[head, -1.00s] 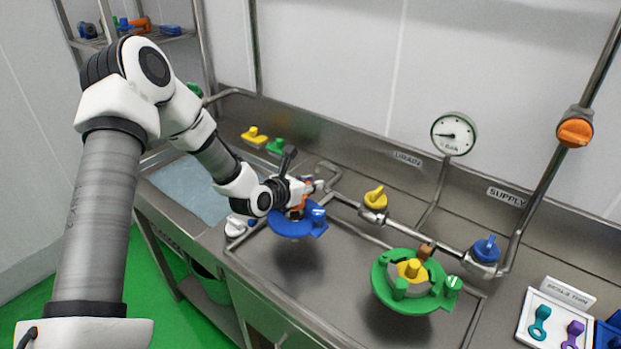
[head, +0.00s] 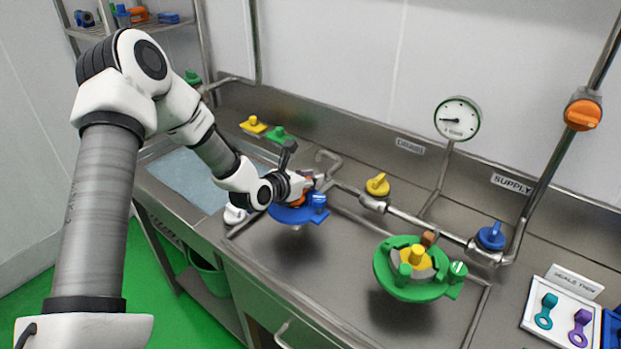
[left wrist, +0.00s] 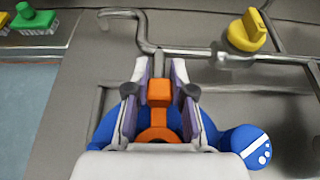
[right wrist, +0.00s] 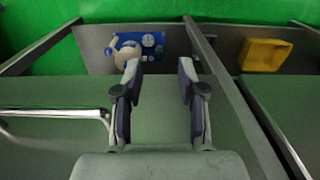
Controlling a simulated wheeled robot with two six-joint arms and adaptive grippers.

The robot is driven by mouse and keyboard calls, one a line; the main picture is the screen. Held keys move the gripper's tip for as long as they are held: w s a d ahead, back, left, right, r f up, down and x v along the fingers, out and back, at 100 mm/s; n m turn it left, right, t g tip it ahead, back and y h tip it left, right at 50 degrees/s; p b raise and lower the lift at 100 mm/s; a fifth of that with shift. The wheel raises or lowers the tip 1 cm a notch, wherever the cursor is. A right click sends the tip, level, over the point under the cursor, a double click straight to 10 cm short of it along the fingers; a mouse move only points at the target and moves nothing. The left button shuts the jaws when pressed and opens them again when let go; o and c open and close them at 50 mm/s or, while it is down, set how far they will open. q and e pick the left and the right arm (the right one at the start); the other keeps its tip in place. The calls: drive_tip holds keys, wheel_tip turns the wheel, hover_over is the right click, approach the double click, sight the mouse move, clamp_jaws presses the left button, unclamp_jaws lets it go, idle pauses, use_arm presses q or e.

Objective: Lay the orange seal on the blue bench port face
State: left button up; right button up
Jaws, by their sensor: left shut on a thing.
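The orange seal (left wrist: 158,93) is between the fingers of my left gripper (left wrist: 160,80), held by its tab, with its ring toward the camera in the left wrist view. The blue bench port (left wrist: 105,128) is right under it, and the ring appears over the port's face; I cannot tell whether they touch. In the head view my left gripper (head: 307,182) is at the blue port (head: 290,214), with the seal mostly hidden. The blue port has a side knob with white marks (left wrist: 250,147). My right gripper (right wrist: 160,95) is open and empty, away from the bench top.
A green port (head: 410,290) with a yellow centre stands to the right. A pipe with a yellow valve (head: 378,185) and a blue valve (head: 491,237) runs behind. A seal board (head: 560,312) lies at far right. Yellow and green fittings (head: 253,125) stand at the back left.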

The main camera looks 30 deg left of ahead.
use_arm(q)
drive_tip(key=shift+f, duration=0.25)
drive_tip(key=o, duration=0.9)
drive_tip(key=v, duration=0.7)
drive_tip(key=shift+s+r, duration=0.15)
drive_tip(key=shift+s, duration=0.2)
drive_tip(key=shift+w, duration=0.1)
